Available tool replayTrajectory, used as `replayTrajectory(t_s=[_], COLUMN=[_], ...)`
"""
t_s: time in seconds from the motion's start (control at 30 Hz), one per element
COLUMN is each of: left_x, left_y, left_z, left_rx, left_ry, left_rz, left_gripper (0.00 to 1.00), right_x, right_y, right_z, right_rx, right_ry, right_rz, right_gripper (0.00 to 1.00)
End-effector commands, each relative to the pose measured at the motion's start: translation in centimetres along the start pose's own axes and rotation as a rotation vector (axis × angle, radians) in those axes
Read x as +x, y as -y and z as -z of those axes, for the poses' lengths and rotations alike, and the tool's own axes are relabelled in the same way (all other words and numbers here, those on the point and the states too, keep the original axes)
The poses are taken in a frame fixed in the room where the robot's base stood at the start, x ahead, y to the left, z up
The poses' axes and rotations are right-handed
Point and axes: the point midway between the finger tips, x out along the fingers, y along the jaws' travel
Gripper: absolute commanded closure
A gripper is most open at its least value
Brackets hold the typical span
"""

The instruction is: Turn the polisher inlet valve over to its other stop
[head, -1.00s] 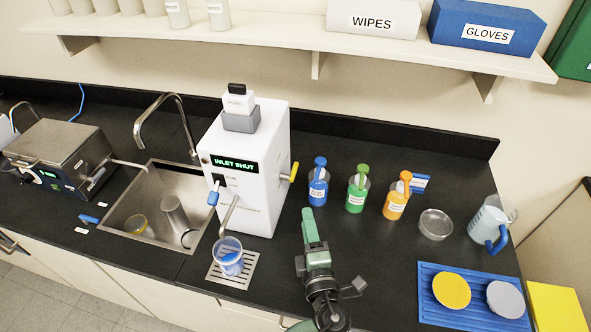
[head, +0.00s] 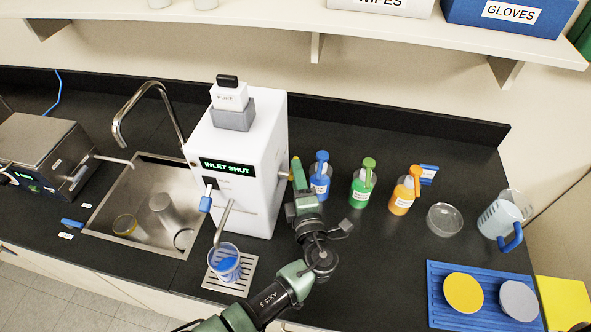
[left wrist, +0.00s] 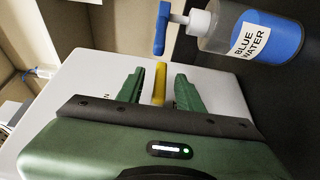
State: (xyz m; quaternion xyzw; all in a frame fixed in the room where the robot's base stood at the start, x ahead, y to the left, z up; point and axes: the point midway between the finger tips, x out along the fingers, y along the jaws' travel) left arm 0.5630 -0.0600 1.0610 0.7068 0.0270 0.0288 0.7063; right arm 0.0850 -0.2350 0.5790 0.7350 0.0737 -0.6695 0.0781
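The polisher (head: 263,165) is a white box beside the sink, with a display reading "INLET SHUT". Its yellow inlet valve handle is on the right side, mostly hidden in the head view behind my left gripper (head: 298,190). In the left wrist view the yellow handle (left wrist: 159,84) lies between the two green fingers of my left gripper (left wrist: 158,90). A gap shows on each side of the handle, so the fingers are open around it and not gripping. My right gripper is not in view.
A blue-water bottle (head: 320,182) stands close right of my left gripper; green (head: 361,191) and orange (head: 402,199) bottles stand farther right. A beaker (head: 225,264) is on the drip grate under the spout. A blue tray (head: 440,300) lies at the right front.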

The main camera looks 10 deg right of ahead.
Motion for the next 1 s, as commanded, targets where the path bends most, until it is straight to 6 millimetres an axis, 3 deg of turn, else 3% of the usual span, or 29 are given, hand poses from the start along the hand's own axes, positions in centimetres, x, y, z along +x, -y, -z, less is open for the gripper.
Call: replayTrajectory(t_s=[0.2,0.47,0.6,1.0], left_x=[1.9,2.0,2.0,2.0], left_y=[0.1,0.0,0.0,0.3], left_z=[0.0,0.0,0.0,0.0], left_rx=[-0.001,-0.001,-0.001,-0.016], left_ry=[0.000,0.001,0.000,0.001], left_rz=[0.001,0.001,0.001,-0.040], left_gripper=[0.64,0.64,1.00,1.00], right_x=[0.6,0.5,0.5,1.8], right_y=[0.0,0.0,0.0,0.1], right_z=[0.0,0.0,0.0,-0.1], right_rx=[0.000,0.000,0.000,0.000], right_ry=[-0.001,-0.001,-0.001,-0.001], right_rz=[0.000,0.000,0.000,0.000], right_gripper=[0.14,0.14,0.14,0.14])
